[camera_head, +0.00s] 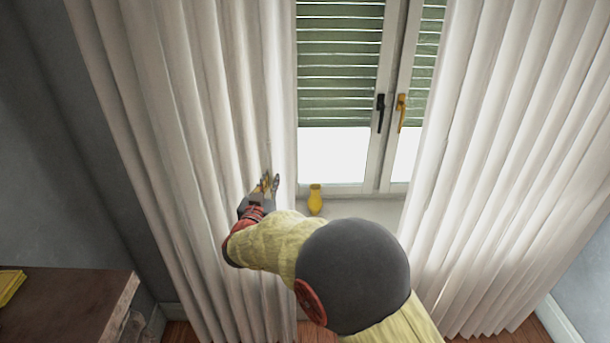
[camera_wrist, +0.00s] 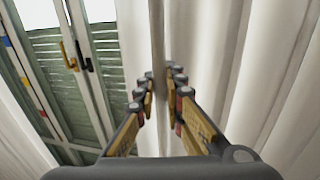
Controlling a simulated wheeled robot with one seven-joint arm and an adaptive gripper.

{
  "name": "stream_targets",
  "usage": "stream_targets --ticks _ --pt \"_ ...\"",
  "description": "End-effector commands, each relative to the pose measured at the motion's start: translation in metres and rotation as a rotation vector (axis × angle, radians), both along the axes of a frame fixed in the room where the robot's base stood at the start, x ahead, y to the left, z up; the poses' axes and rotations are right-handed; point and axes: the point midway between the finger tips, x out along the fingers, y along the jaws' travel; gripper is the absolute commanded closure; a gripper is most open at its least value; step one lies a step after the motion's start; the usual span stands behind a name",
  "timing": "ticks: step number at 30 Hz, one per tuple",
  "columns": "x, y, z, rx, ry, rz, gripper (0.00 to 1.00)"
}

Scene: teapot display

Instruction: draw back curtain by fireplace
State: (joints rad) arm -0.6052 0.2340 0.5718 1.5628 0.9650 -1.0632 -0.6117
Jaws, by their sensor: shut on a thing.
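A white left curtain (camera_head: 190,120) hangs in long folds on the left side of the window. A white right curtain (camera_head: 510,130) hangs on the other side, apart from it. My gripper (camera_head: 268,184) is at the inner edge of the left curtain, around the height of the window's lower part. In the wrist view my gripper (camera_wrist: 161,80) has a fold of the left curtain (camera_wrist: 158,45) between its fingers and is shut on it. The fingertips press close to the cloth, and part of the fold is hidden behind them.
Between the curtains is a window (camera_head: 340,90) with green shutters and two handles. A brown wooden top (camera_head: 65,305) with a yellow object is at the lower left. Wood floor shows below the curtains.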

Motion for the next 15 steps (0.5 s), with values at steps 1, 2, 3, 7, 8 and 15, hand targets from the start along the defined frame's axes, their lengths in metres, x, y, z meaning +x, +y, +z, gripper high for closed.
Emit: stream_targets --ticks 1,2,3,7,8,15 --pt "0.0 0.023 0.001 -0.001 0.002 0.006 1.0" --pt "-0.001 0.033 0.001 -0.001 0.002 0.006 1.0" --pt "0.0 0.047 0.001 0.0 0.003 0.006 1.0" --pt "-0.001 0.091 0.0 -0.001 0.002 0.005 1.0" --pt "-0.001 0.1 0.001 -0.001 0.002 0.005 1.0" --pt "0.0 0.158 0.001 -0.001 0.0 0.003 1.0"
